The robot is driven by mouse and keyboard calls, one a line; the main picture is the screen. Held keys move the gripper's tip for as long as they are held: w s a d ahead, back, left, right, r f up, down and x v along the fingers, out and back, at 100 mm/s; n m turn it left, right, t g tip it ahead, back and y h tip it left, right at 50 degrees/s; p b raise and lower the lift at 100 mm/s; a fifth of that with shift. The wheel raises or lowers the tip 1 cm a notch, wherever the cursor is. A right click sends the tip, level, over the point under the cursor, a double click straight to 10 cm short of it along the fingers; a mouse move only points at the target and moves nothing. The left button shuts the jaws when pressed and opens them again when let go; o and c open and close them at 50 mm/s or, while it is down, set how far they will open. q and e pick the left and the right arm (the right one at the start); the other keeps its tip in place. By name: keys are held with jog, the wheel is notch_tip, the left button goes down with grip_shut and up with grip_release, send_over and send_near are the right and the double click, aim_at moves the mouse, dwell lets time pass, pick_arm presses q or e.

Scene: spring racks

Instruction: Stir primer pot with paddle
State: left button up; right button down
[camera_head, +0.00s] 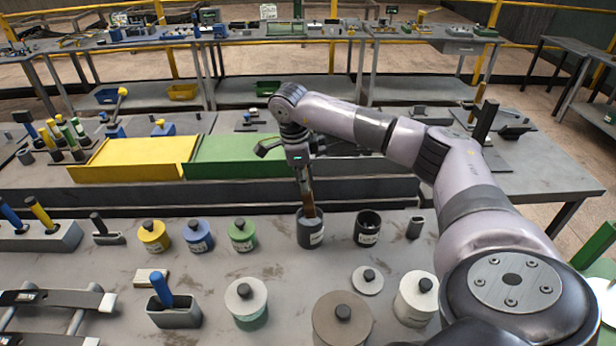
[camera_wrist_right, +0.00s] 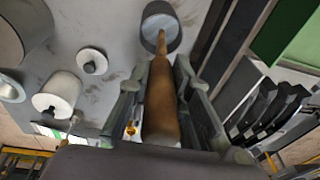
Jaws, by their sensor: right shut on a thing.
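My right gripper (camera_head: 298,162) is shut on the upper part of a brown wooden paddle (camera_head: 306,195). The paddle also shows between its fingers in the right wrist view (camera_wrist_right: 160,105). The paddle points down, and its lower end is inside an open dark grey pot (camera_head: 310,235) with a white label too small to read. The pot also shows in the right wrist view (camera_wrist_right: 148,42), with a light grey inside. The paddle's tip is hard to make out there. My left gripper is not in view.
A second dark pot (camera_head: 368,236) stands close right of the grey pot. A loose round lid (camera_head: 362,287) lies in front. Yellow (camera_head: 153,238), blue (camera_head: 198,243) and green (camera_head: 242,243) lidded pots stand to the left. A white canister (camera_head: 415,308) stands front right.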

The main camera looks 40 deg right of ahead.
jog(key=shift+r+p, duration=2.15)
jog(key=shift+r, duration=0.95)
jog(key=shift+f, duration=0.1)
